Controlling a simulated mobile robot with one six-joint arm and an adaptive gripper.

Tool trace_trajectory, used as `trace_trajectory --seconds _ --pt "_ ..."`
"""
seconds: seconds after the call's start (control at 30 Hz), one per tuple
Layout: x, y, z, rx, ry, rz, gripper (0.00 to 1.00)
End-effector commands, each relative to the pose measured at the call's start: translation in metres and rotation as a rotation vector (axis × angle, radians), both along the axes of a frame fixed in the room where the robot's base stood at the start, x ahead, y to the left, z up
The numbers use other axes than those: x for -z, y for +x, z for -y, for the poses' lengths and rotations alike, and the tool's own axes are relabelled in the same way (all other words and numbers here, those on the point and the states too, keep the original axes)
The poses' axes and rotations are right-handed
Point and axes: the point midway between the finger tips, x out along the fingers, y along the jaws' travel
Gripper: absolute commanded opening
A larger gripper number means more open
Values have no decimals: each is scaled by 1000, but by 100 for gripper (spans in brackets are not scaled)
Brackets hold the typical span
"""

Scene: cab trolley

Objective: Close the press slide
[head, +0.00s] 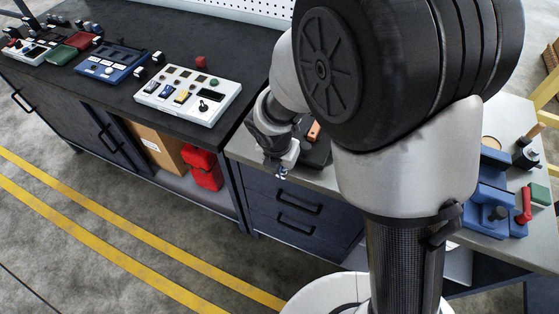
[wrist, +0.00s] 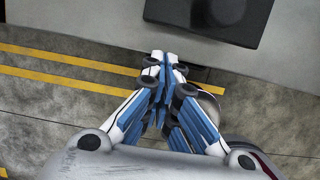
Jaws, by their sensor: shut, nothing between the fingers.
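My gripper (head: 282,172) is shut and empty at the front edge of the grey bench, above its drawers. In the wrist view my gripper (wrist: 164,62) has its blue and white fingers together, pointing at the bench edge. A dark block-shaped base (head: 318,152) stands on the bench just behind it, with an orange part (head: 314,131) on it. The same dark base (wrist: 210,15) shows at the top of the wrist view, apart from the fingertips. My arm hides much of it, and I cannot tell whether it is the press or how its slide stands.
A blue device (head: 486,207) with a red handle (head: 523,206) stands on the bench to the right. A dark workbench (head: 150,100) at left carries a white control panel (head: 188,95) and a blue one (head: 110,62). Drawer handles (head: 297,201) stick out below my gripper. The floor in front is clear.

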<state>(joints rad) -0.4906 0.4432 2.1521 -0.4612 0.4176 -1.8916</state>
Motion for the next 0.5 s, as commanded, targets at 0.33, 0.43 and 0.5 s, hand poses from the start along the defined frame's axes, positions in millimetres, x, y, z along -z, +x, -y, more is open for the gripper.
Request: trace_trajectory --seconds 0.33,0.43,0.5 --pt "-1 19 8 0 -1 -3 0" --pt "-1 19 8 0 -1 -3 0" --pt "-1 19 8 0 -1 -3 0"
